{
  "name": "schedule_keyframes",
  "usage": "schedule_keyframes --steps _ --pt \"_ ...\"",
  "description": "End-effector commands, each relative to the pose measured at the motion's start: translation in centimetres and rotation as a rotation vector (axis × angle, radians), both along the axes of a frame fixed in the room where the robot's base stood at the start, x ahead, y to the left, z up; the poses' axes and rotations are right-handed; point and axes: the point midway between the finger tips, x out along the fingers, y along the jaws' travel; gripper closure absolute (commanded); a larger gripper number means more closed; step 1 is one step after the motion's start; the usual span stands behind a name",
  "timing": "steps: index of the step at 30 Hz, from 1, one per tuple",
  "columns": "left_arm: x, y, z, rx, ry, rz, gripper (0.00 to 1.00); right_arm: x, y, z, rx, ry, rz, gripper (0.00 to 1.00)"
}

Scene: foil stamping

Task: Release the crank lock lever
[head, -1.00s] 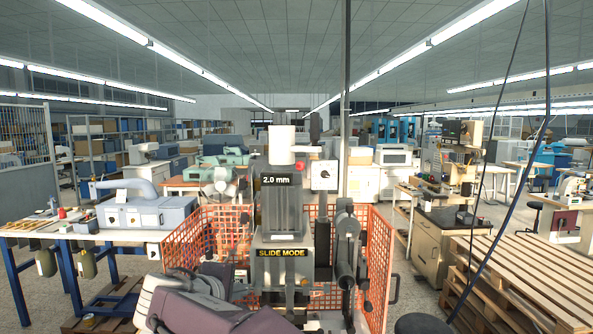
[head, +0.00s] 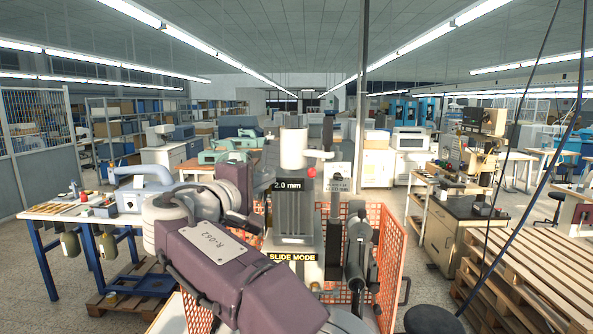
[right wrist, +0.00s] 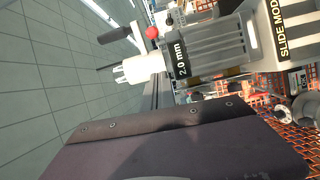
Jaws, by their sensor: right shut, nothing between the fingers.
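The stamping machine (head: 294,215) stands ahead, with a "2.0 mm" label and a "SLIDE MODE" label. A white cylinder tops it; a red ball knob (head: 311,171) beside this appears to be the lock lever's end. The red ball (right wrist: 152,32) and a black crank handle (right wrist: 115,35) also show in the right wrist view. My right gripper (head: 238,183) is left of the machine's upper part, apart from the knob. Its dark purple body (right wrist: 180,145) fills the bottom of the right wrist view; it is shut and empty. My left gripper is not in view.
An orange mesh guard (head: 390,250) surrounds the machine. Black levers and a cylinder (head: 357,250) stand at its right side. A work table (head: 45,212) is at left, wooden pallets (head: 535,265) at right. A thin post (head: 361,100) rises behind the machine.

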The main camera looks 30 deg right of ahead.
Motion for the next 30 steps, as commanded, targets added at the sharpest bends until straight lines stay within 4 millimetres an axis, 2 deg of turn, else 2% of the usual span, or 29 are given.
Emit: schedule_keyframes --steps 1,8,13,18,30 --pt "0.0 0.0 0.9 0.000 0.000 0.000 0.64 0.6 -1.1 0.4 0.000 0.002 -0.006 1.00" --pt "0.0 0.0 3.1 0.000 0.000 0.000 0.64 3.5 -5.0 0.4 0.000 0.002 -0.004 1.00" --pt "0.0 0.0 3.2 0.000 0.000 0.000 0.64 1.6 -7.0 0.0 0.000 0.000 -0.001 1.00" --pt "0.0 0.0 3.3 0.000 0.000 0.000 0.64 0.9 -7.8 -0.2 0.001 0.001 0.000 1.00" --pt "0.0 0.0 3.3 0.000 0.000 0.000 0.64 0.9 -7.9 -0.3 0.001 0.000 0.005 1.00"
